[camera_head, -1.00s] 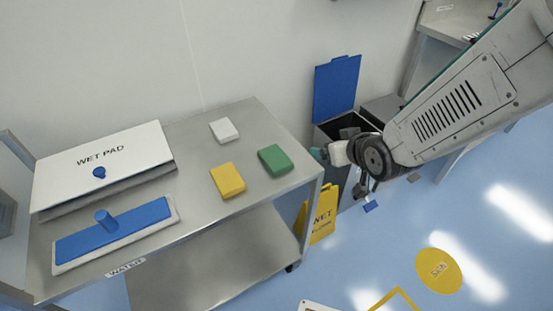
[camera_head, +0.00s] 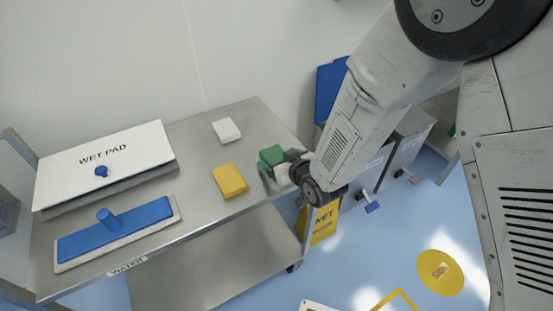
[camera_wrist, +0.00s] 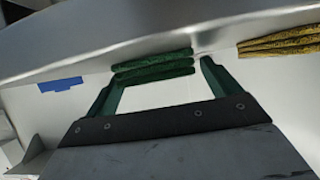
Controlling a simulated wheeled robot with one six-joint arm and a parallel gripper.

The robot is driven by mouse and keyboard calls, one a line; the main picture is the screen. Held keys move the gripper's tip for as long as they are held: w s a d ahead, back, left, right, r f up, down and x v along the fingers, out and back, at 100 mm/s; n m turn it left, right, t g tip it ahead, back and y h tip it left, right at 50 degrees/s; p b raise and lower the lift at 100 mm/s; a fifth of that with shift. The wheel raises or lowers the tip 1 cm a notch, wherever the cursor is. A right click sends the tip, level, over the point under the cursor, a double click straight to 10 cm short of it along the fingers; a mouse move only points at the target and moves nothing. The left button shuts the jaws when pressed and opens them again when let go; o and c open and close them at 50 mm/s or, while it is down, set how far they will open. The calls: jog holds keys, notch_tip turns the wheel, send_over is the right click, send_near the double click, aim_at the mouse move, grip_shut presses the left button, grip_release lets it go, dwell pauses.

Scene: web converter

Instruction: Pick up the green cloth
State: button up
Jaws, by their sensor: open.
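The green cloth (camera_head: 271,154) is a small folded stack lying on the right part of the steel trolley top. In the wrist view the green cloth (camera_wrist: 153,67) shows edge-on as several layers, just ahead of the fingertips and within the gap between them. My gripper (camera_wrist: 162,74) is open and empty, with one finger toward each side of the cloth. In the head view my gripper (camera_head: 284,166) is at the cloth's right side and hides part of it. I cannot tell whether the fingers touch the cloth.
A yellow cloth (camera_head: 229,180) lies left of the green one, and a white cloth (camera_head: 226,130) lies behind. A wet pad box (camera_head: 104,160) and blue mop pad (camera_head: 117,230) fill the trolley's left. A yellow wet-floor sign (camera_head: 323,224) stands by its right end.

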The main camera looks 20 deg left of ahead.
jog(key=shift+w+a+f, duration=0.15)
jog(key=shift+w+a, duration=0.05)
jog(key=c, duration=1.1)
jog(key=shift+o, duration=0.2)
